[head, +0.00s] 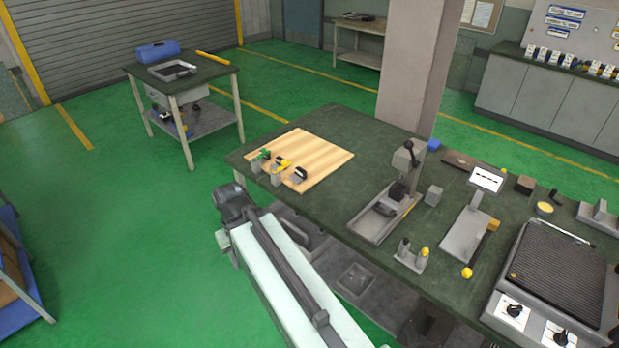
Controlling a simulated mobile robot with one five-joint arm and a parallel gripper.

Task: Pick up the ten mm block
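A pale wooden board (325,152) lies on the left end of the dark green workbench. Three small pieces stand in a row near its front-left edge: one with a green top (263,154), one with a yellow top (281,162) and one with a black and white top (299,174). I cannot read any size mark, so I cannot tell which thing is the ten mm block. My arm reaches up from the bottom to just in front of the bench's left end. I cannot make out any gripper fingers.
Right of the board stand a lever press (383,215), a small grey block (433,195), a stand with a white display (486,179) and a ribbed hot plate (558,262) with knobs. A side table (208,68) stands at back left.

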